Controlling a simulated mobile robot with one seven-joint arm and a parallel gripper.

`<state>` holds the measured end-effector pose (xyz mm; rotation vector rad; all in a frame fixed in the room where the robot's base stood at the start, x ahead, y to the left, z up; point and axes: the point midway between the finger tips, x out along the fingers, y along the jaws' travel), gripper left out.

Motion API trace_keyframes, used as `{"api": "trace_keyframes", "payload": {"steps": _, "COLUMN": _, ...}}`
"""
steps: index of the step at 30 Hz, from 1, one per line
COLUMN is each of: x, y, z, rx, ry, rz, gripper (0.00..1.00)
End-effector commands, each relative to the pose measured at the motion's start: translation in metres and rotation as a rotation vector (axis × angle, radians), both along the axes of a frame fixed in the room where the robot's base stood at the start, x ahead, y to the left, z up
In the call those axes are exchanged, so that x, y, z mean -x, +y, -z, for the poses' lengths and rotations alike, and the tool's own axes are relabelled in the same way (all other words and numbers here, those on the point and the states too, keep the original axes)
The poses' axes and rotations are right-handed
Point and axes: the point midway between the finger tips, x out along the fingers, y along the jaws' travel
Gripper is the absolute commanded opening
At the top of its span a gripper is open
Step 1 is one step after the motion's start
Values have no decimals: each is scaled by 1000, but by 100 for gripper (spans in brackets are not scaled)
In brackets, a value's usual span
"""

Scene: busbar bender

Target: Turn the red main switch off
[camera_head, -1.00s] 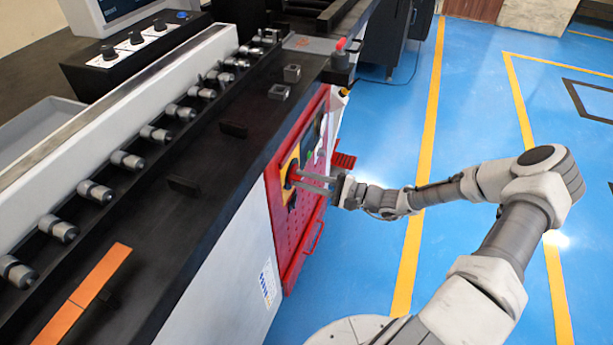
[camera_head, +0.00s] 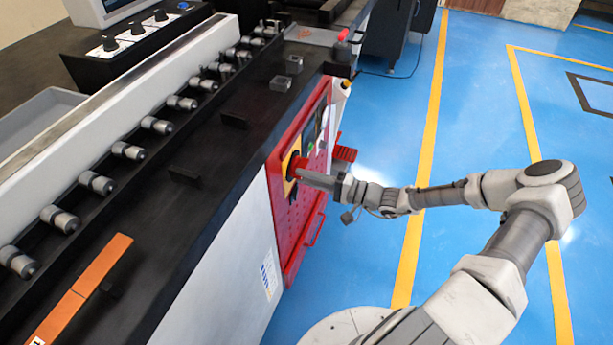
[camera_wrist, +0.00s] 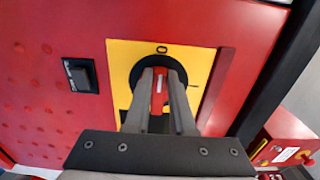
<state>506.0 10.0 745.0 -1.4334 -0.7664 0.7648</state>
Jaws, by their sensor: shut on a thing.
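The red main switch (camera_head: 299,164) sits on a yellow plate (camera_head: 286,163) on the machine's red side panel. In the wrist view the red switch handle (camera_wrist: 159,84) shows between my fingers, with a white mark on it. The handle lies in line with the "O" mark at the edge of the yellow plate (camera_wrist: 120,60). A black round base surrounds it. My gripper (camera_head: 308,175) is at the switch, its fingers shut on the handle; it also shows in the wrist view (camera_wrist: 160,76). The fingers hide part of the plate and its other markings.
A black rectangular part (camera_wrist: 81,75) is on the red panel beside the plate. A red raised strip (camera_wrist: 217,88) runs along the plate's other side. The black machine bed (camera_head: 200,150) lies left of my arm; blue floor (camera_head: 390,150) is open to the right.

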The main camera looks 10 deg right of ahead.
Motion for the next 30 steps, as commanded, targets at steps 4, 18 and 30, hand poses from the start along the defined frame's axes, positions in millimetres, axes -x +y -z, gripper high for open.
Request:
{"api": "trace_keyframes", "payload": {"steps": 4, "x": 0, "y": -1, "z": 1, "rx": 10, "ry": -9, "rz": 2, "gripper": 0}}
{"api": "trace_keyframes", "payload": {"steps": 18, "x": 0, "y": -1, "z": 1, "rx": 11, "ry": -11, "rz": 1, "gripper": 44}}
{"api": "trace_keyframes", "payload": {"steps": 30, "x": 2, "y": -3, "z": 0, "rx": 9, "ry": -11, "rz": 1, "gripper": 52}}
